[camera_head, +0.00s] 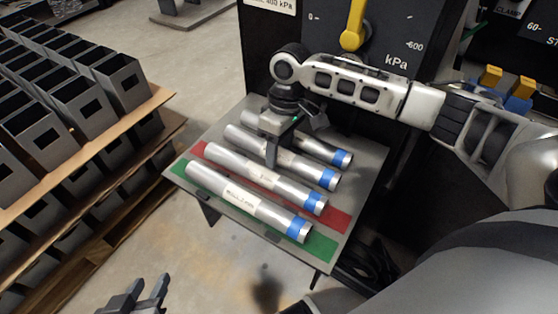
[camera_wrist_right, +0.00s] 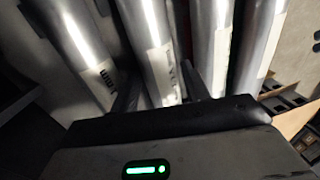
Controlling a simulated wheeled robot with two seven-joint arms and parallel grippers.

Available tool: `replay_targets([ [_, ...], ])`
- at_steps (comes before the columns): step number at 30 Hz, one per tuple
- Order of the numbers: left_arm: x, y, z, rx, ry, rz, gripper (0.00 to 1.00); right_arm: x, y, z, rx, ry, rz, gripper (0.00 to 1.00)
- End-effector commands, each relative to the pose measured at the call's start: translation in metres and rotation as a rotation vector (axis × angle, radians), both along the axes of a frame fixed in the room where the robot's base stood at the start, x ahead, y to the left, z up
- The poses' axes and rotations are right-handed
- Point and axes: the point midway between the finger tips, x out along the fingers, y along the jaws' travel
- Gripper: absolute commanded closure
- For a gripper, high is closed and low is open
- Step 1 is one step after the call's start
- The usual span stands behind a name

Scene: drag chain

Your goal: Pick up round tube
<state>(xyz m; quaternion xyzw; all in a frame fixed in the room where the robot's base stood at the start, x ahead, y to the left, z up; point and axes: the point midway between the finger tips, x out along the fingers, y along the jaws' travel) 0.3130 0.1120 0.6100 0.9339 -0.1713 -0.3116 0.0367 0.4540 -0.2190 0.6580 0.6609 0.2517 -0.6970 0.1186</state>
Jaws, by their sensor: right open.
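Several silver round tubes lie side by side on a tilted grey table (camera_head: 180,158) in the head view. The front tube (camera_head: 235,194) lies over a green strip, and the tube behind it (camera_head: 240,173) lies by a red strip. Each has a white label and a blue band near its right end. My right gripper (camera_head: 274,158) is open above the middle of the row, fingers down. In the right wrist view its fingers (camera_wrist_right: 160,88) stand either side of one tube (camera_wrist_right: 152,45), with apparent gaps; contact is unclear. My left gripper (camera_head: 149,285) is open and empty, low at the left.
A wooden shelf (camera_head: 135,118) with many grey open boxes stands to the left of the table. A dark panel with a yellow pointer (camera_head: 354,25) and a kPa scale stands behind the table. Bare concrete floor lies between the shelf and my left gripper.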

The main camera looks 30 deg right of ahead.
Motion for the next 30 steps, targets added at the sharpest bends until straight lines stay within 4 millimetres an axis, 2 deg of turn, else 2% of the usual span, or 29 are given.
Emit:
replay_targets([
  [7,0.0,0.0,-0.001,0.0,0.004,-0.002,0.64,0.0,0.0,0.0,0.0,0.0,0.0,0.53],
  [12,0.0,0.0,-0.001,0.001,0.004,-0.002,0.64,0.0,0.0,0.0,0.0,0.0,0.0,1.0],
  [23,0.0,0.0,0.002,0.001,0.001,-0.001,0.64,0.0,0.0,0.006,0.001,-0.002,0.0,1.0],
  [26,0.001,0.001,0.007,0.001,-0.01,0.002,0.64,0.001,0.0,0.014,0.001,-0.002,0.001,1.0],
  [30,0.002,0.004,0.024,0.003,-0.036,0.012,0.64,0.001,0.0,0.036,0.002,-0.003,-0.001,1.0],
])
